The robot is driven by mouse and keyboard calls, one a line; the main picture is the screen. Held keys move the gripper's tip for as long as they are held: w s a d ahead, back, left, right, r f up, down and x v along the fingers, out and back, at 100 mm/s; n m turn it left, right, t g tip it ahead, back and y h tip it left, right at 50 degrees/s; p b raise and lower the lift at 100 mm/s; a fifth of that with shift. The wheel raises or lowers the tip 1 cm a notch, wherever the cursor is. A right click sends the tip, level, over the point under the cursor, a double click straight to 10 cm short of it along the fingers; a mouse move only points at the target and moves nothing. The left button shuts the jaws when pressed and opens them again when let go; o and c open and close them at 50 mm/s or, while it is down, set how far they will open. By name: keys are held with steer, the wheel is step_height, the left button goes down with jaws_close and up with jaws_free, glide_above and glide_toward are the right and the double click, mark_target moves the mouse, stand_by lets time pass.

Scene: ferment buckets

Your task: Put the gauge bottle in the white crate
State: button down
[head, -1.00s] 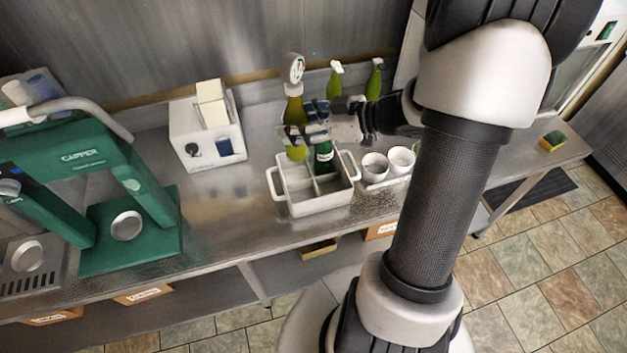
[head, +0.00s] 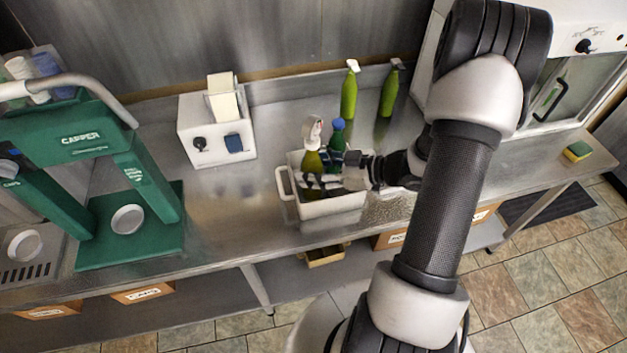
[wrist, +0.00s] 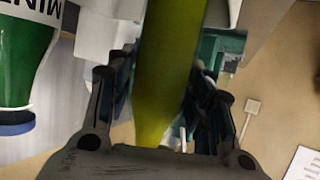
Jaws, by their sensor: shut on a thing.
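The gauge bottle (head: 312,160) is yellow-green with a pale round gauge on top. It stands roughly upright at the left part of the white crate (head: 332,207), its lower end hidden by the crate's front wall and my fingers. I cannot tell whether it touches the crate floor. My gripper (head: 322,172) is shut on this bottle from the right. In the wrist view the bottle (wrist: 166,65) runs between the two fingers of my gripper (wrist: 160,95).
Two green spray bottles (head: 349,92) (head: 390,90) stand at the back wall. A white box with a card (head: 216,143) is left of the crate, and a green capper (head: 125,185) is further left. A sponge (head: 577,151) lies far right. Counter left of the crate is clear.

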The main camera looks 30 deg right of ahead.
steer(key=shift+f+b, duration=0.6)
steer(key=shift+f, duration=1.35)
steer(key=shift+f, duration=0.15)
steer(key=c, duration=0.8)
jaws_free()
steer(key=shift+o, duration=0.2)
steer(key=shift+s+d+r, duration=0.1)
steer(key=shift+d+r, duration=0.05)
steer(key=shift+r, duration=0.1)
steer(key=p+v, duration=0.3)
steer(key=v, duration=0.8)
steer(key=shift+s+d, duration=0.15)
steer(key=shift+s, duration=0.1)
